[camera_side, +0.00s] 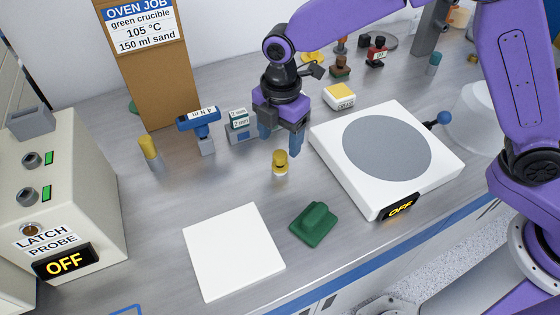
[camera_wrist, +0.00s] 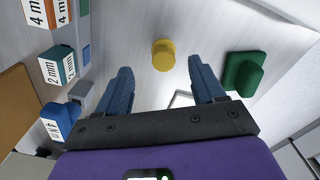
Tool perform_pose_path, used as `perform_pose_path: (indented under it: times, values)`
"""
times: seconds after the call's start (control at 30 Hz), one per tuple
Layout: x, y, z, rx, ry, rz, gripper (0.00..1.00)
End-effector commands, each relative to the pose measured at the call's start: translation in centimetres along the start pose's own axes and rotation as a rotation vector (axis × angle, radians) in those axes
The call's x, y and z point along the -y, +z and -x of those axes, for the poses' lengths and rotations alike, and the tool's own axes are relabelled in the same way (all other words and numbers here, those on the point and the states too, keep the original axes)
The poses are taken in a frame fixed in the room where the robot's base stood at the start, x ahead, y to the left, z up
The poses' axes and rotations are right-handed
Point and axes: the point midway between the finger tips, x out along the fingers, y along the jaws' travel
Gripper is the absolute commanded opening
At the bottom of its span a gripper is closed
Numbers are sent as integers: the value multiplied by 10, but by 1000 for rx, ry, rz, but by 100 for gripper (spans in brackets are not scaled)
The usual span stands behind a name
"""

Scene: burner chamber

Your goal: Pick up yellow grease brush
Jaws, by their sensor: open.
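A small upright yellow piece with a pale lower part (camera_side: 280,162) stands on the metal bench and looks like the yellow grease brush. In the wrist view it shows as a yellow round top (camera_wrist: 164,55), between and just beyond the fingertips. My gripper (camera_side: 281,146) points down above and slightly behind it. Its blue fingers are apart and empty in the wrist view (camera_wrist: 160,68), and no contact shows. Another yellow-topped piece with a grey lower end (camera_side: 150,150) stands at left. A yellow-and-white box marked GREASE (camera_side: 340,97) lies behind the hotplate.
A white hotplate (camera_side: 440,170) reading OFF is at right. A green block (camera_side: 314,224) and white square plate (camera_side: 234,252) lie in front. A blue-topped tool (camera_side: 199,121) and 2 mm blocks (camera_side: 240,124) stand left of my gripper. A beige LATCH PROBE box (camera_side: 70,190) is far left.

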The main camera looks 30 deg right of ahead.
Motion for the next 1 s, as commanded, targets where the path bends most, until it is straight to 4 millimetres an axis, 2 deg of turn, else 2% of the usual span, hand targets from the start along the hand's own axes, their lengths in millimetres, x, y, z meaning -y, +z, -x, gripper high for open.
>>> perform_pose_path:
  times: [0.1, 0.33, 0.6, 0.93, 0.97, 1.0]
  values:
    - [0, 0, -13, 0, -1, 0, 68]
    - [2, -1, -28, 1, -1, 0, 68]
    - [5, -4, -63, 1, -1, -1, 68]
    - [5, -4, -70, 0, 1, -1, 68]
    - [5, -4, -70, 0, 1, -1, 62]
    - [5, -4, -70, 0, 1, -1, 49]
